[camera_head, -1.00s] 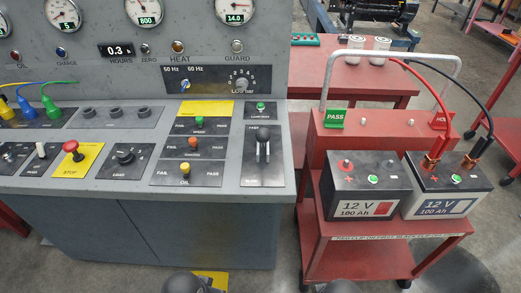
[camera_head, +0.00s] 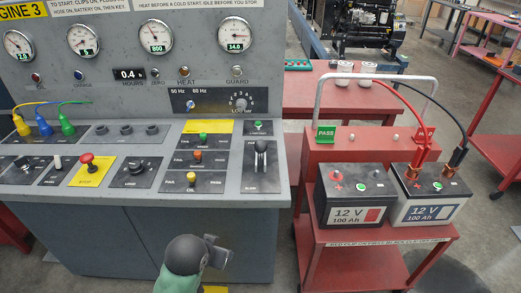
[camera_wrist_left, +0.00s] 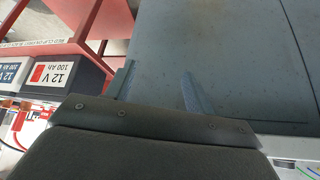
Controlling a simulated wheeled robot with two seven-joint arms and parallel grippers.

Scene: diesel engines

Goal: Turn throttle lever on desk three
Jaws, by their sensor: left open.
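The throttle lever (camera_head: 260,155) is a black-handled lever in a slotted panel (camera_head: 263,178) at the right end of the grey engine desk's sloped top. Its handle stands toward the upper part of the slot. My left gripper (camera_head: 221,254) is in front of the desk, below the worktop edge, apart from the lever. In the left wrist view its two fingers (camera_wrist_left: 158,88) are spread and empty, with the desk's blue-grey front behind them. My right gripper is not in the head view.
Left of the lever are three coloured knobs, the nearest marked OIL (camera_head: 191,178), and a red stop button (camera_head: 87,160). A red cart (camera_head: 370,240) with two batteries (camera_head: 352,198) stands close to the desk's right side. Its cables rise above it.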

